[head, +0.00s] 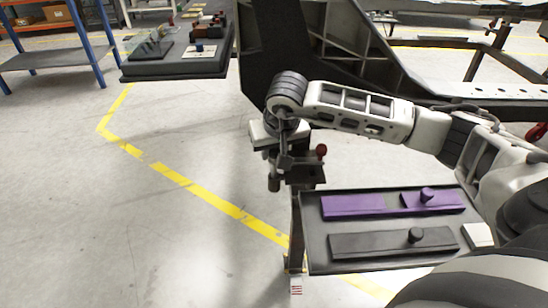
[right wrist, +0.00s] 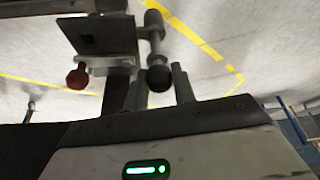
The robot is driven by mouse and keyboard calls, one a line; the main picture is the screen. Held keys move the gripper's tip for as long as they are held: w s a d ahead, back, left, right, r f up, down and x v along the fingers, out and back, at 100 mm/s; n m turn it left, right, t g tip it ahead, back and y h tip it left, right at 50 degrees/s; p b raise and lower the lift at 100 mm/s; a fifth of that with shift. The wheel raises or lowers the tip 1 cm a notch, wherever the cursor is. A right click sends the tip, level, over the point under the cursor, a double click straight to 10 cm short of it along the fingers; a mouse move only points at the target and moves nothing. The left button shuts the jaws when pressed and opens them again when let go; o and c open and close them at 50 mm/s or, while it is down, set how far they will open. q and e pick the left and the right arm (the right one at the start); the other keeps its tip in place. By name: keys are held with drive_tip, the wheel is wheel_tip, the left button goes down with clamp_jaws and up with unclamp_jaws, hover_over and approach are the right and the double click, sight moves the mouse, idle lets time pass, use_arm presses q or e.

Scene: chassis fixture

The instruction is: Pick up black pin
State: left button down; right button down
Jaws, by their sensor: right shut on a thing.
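My right gripper (head: 284,160) is at the top of a dark fixture stand (head: 305,172), left of the tray. In the right wrist view its two fingers (right wrist: 159,84) are on either side of the black knob of the black pin (right wrist: 158,76), shut on it. The pin's grey shaft runs away from the fingers, beside the fixture's metal plate. I cannot tell whether the pin is seated in the fixture or clear of it. A red knob (head: 321,151) is on the fixture; it also shows in the right wrist view (right wrist: 77,78). My left gripper is out of view.
A dark tray (head: 316,250) holds a purple bar set (head: 350,207) and a black bar set (head: 370,244), each with a knob. The large dark chassis (head: 335,45) stands behind my arm. A parts table (head: 180,68) is at the back left. The floor on the left is clear.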

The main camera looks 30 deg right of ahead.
drive_tip(key=v, duration=0.2)
drive_tip(key=shift+r, duration=0.25)
use_arm(q)
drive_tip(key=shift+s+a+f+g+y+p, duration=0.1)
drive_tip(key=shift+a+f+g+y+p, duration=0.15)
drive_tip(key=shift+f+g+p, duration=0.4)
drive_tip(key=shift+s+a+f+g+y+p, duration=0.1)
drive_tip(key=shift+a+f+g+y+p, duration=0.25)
drive_tip(key=shift+p, duration=0.55)
use_arm(e)
drive_tip(key=s+a, duration=0.2)
drive_tip(key=s, duration=0.6)
drive_tip(key=s+a, duration=0.3)
drive_tip(key=s, duration=0.5)
drive_tip(key=shift+s, duration=0.3)
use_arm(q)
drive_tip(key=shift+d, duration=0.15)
